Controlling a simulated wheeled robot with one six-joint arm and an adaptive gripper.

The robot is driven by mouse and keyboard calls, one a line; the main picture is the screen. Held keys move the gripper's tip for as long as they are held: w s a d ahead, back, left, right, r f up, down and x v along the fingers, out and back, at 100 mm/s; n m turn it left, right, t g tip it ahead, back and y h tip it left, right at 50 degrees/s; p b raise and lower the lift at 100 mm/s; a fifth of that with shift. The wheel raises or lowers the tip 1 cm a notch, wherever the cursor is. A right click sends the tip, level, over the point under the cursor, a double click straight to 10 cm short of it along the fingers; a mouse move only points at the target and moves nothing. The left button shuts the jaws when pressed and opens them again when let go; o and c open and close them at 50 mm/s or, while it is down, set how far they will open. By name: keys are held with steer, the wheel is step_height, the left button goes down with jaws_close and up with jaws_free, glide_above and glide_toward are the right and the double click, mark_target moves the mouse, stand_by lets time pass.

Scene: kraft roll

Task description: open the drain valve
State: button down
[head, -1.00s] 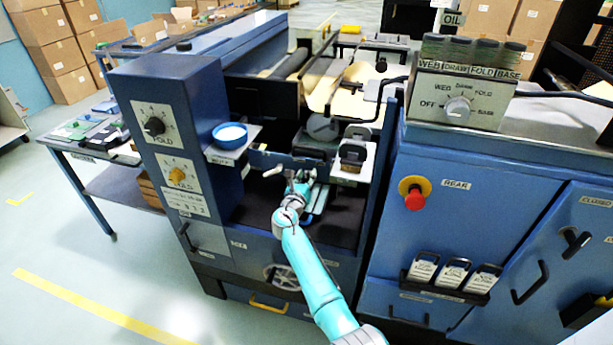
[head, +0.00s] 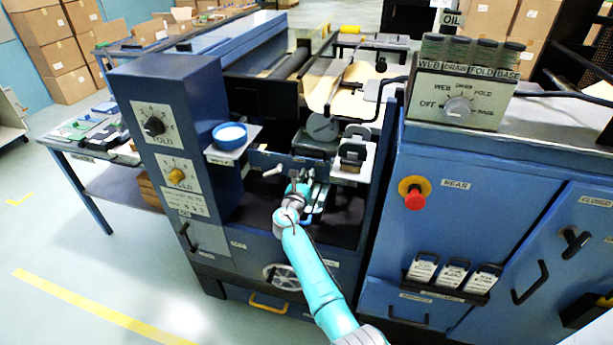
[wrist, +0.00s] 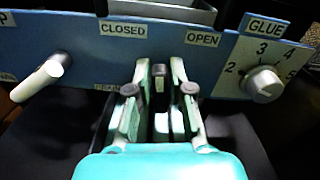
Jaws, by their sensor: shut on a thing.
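My gripper (wrist: 163,85) is shut on a dark lever (wrist: 159,78) on the blue panel in the wrist view. The lever shows between the two fingers; its lower part is hidden. The lever stands between a CLOSED label (wrist: 123,30) on the left and an OPEN label (wrist: 202,38) on the right. I take it for the drain valve's handle; its name label is mostly covered. In the head view my gripper (head: 298,184) is at the machine's front panel, and the lever is too small to tell there.
A white handle (wrist: 42,76) sticks out left of my gripper, and a GLUE knob (wrist: 262,84) sits close on the right. In the head view a blue bowl (head: 229,135) stands on a shelf to the left. A red stop button (head: 414,196) is on the right cabinet.

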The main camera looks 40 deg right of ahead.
steer(key=m, duration=0.5)
steer(key=shift+s+d, duration=0.2)
steer(key=shift+s, duration=0.05)
steer(key=m, duration=0.5)
steer(key=shift+s+d+f+m, duration=0.15)
steer(key=shift+s+m, duration=0.05)
steer(key=shift+m, duration=0.1)
steer(key=c, duration=1.1)
jaws_free()
steer(key=shift+c, duration=0.2)
steer(key=v, duration=1.2)
